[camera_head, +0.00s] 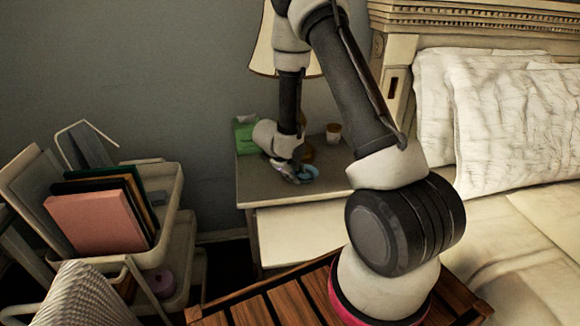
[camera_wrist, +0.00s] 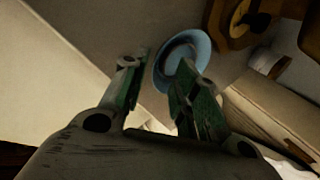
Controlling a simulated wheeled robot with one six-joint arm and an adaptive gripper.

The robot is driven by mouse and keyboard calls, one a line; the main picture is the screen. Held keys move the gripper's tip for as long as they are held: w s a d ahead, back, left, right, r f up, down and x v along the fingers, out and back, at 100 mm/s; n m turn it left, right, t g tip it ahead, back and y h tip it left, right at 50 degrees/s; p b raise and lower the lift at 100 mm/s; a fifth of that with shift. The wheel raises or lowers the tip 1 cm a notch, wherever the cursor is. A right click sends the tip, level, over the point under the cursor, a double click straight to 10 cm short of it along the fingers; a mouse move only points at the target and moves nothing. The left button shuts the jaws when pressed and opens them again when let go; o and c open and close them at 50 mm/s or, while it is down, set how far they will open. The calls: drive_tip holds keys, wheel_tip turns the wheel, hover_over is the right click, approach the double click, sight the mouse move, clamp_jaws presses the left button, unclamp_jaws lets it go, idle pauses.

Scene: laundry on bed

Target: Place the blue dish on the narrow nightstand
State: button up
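The small blue dish (camera_head: 309,172) rests on the grey top of the nightstand (camera_head: 262,190), near its middle, partly hidden by my gripper. In the wrist view the fingers of my gripper (camera_wrist: 158,66) stand apart. The round blue dish (camera_wrist: 173,58) shows there beyond them, with its near rim between the fingers and the right finger overlapping it. The fingers are not closed on it; whether one touches it I cannot tell.
A lamp (camera_head: 263,50) stands behind my arm. A green box (camera_head: 244,135) and a small jar (camera_head: 333,132) sit at the nightstand's back. A cart (camera_head: 165,200) with books stands left; the bed with pillows (camera_head: 515,125) is right. The nightstand's front left is clear.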

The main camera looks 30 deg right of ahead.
drive_tip(key=v, duration=0.9)
drive_tip(key=s+d+r+m, duration=0.3)
drive_tip(key=r+m, duration=0.4)
drive_tip(key=s+d+r+m, duration=0.3)
drive_tip(key=r+m, duration=0.4)
drive_tip(key=s+d+r+m, duration=0.3)
drive_tip(key=r+m, duration=0.3)
drive_tip(key=r, duration=0.1)
drive_tip(key=s+a+r+m+y, duration=0.2)
drive_tip(key=s+a+r+m, duration=0.1)
drive_tip(key=s+m, duration=0.6)
drive_tip(key=s+a+r+m+t+y, duration=0.1)
drive_tip(key=s+a+r+m+y, duration=0.2)
drive_tip(key=s+m, duration=0.7)
drive_tip(key=a+r+m, duration=0.1)
drive_tip(key=m, duration=0.2)
drive_tip(key=shift+s, duration=0.25)
